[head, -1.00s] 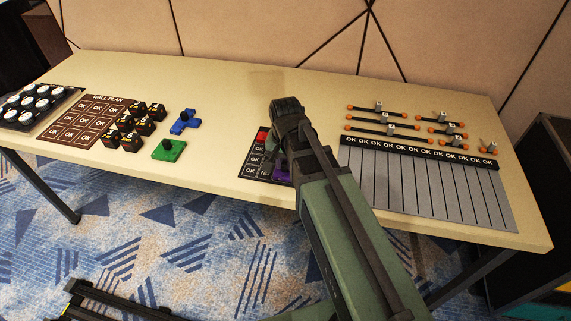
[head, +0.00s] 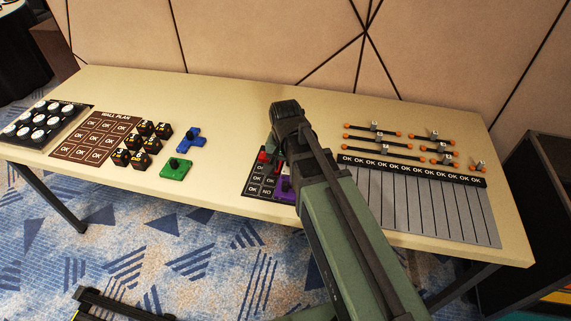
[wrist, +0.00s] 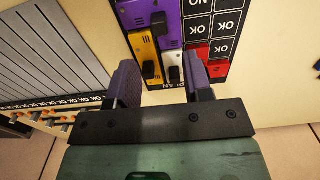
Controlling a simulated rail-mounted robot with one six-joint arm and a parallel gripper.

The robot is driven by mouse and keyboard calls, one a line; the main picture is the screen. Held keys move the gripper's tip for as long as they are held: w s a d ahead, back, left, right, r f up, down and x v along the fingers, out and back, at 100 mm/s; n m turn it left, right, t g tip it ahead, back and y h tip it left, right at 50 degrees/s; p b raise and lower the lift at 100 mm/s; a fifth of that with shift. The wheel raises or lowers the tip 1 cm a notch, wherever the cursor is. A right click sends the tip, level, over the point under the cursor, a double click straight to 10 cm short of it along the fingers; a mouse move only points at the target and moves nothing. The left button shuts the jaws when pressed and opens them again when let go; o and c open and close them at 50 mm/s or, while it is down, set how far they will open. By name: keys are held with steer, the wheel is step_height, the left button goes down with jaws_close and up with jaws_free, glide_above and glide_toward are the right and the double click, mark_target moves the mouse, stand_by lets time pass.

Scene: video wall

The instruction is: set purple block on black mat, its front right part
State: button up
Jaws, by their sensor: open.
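The purple block (head: 284,190) lies on the mat's front right part, partly hidden by my arm. In the wrist view the purple block (wrist: 193,22), with its dark knob, lies flat at the top, beyond the fingertips. In the head view my arm hides much of the mat's right side.
A yellow block (wrist: 143,48), a white block (wrist: 171,60) and a red block (wrist: 195,58) lie on the mat near the purple one. Green (head: 175,170) and blue (head: 183,143) blocks stand left. A grey striped board (head: 420,205) is right. The table between is clear.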

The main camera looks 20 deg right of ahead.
step_height(320, 180, up, 5)
steer(key=p, duration=0.3)
steer(key=s+n, duration=0.5)
steer(key=s, duration=0.3)
steer(key=shift+f+n+b, duration=0.4)
steer(key=shift+b, duration=0.05)
